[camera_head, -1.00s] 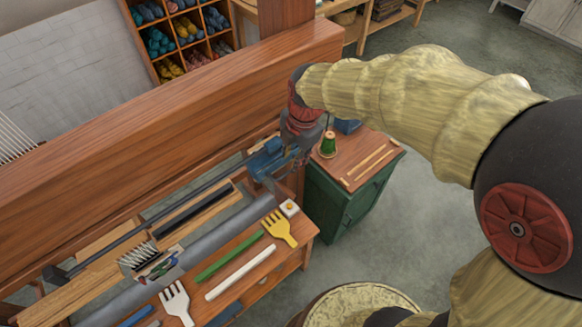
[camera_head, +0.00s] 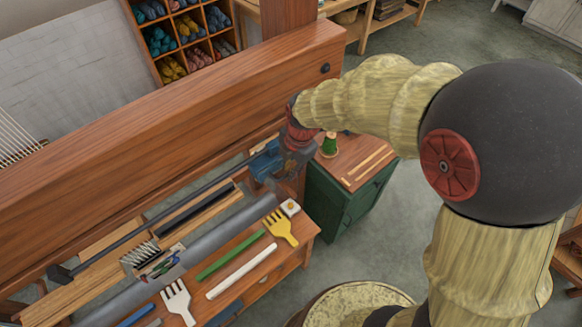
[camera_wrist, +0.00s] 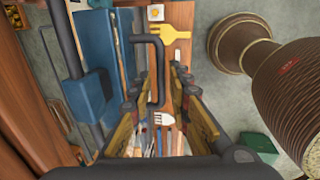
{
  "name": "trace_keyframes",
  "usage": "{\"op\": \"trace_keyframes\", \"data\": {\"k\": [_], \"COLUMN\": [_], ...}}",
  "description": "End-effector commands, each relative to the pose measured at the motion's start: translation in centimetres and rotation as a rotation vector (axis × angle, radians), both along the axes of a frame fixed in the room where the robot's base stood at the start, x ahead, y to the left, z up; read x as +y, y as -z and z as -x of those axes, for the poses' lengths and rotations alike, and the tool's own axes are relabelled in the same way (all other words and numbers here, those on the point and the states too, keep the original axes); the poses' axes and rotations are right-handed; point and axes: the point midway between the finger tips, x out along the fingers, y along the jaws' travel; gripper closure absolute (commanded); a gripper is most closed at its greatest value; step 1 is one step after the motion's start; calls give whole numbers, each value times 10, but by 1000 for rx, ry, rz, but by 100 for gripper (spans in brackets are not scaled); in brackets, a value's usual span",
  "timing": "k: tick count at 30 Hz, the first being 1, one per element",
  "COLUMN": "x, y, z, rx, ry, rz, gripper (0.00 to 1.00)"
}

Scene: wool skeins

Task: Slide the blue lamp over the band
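The blue lamp (camera_head: 264,163) sits at the right end of a long dark rail (camera_head: 150,220), beside the wooden beam. In the wrist view the lamp (camera_wrist: 88,85) is a blue box left of my fingers, with a dark bent handle (camera_wrist: 158,65) beside it. My gripper (camera_wrist: 160,82) is open, its fingers on either side of the handle with a gap visible at the right finger. In the head view my gripper (camera_head: 298,158) partly covers the lamp's right side. A small patterned piece (camera_head: 160,262) lies under the rail at lower left; I cannot tell if it is the band.
A yellow fork (camera_head: 281,228), white fork (camera_head: 177,302), green bar (camera_head: 230,255) and white bar (camera_head: 241,271) lie on the front shelf. A green cabinet (camera_head: 345,208) with a green spool (camera_head: 329,145) stands right. The large beam (camera_head: 150,150) rises behind the rail.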

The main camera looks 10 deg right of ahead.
Motion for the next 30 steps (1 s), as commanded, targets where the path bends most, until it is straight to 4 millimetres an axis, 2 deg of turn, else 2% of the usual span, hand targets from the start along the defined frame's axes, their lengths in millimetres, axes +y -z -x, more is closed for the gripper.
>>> {"op": "trace_keyframes", "data": {"k": [9, 30], "x": [0, 0], "y": [0, 0], "z": [0, 0], "rx": [0, -1], "ry": [0, 0], "rz": [0, -1], "gripper": [100, 100]}}
